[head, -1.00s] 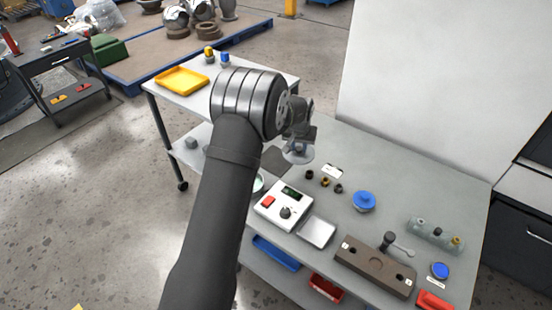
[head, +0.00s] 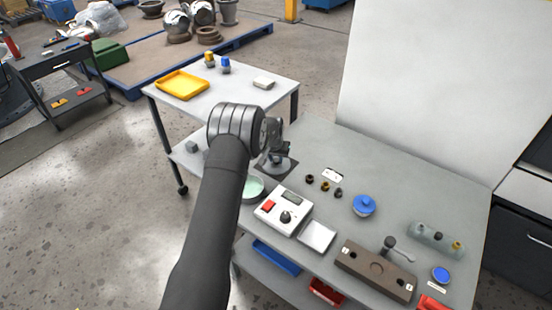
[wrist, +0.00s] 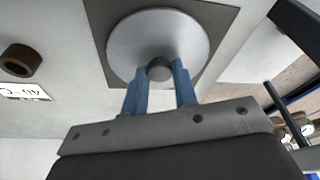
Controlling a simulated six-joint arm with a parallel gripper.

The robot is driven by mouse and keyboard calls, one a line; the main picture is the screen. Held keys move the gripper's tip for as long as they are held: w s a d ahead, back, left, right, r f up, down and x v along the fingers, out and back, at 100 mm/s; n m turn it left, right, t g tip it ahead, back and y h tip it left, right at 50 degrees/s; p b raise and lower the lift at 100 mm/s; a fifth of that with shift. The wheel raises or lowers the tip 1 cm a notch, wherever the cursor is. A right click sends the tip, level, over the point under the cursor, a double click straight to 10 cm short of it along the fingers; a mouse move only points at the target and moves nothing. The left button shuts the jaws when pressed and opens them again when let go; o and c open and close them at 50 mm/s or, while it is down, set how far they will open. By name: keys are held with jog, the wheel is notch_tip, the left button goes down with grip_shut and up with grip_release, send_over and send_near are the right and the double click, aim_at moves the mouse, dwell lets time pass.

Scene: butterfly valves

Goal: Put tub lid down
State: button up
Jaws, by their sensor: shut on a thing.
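The tub lid, a round grey disc with a dark knob (wrist: 160,68), is held by my gripper (wrist: 160,84), whose blue fingers are closed on the knob. In the head view the lid (head: 284,164) is at or just above the dark square mat (head: 265,172); I cannot tell whether it touches. In the wrist view the lid lies within the mat's outline (wrist: 226,22) along the sides. The open tub (head: 252,188), pale green inside, stands beside the mat, partly hidden by my arm.
A white box with a red button and knob (head: 283,212) and a white-topped plate (head: 317,236) stand in front. Several small dark rings (head: 324,187) and a blue-lidded tub (head: 364,205) are to the right. A yellow tray (head: 182,86) sits on the far table.

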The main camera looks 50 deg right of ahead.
aim_at(274, 170)
jog(key=shift+f, duration=0.1)
jog(key=o, duration=1)
jog(key=v, duration=1.2)
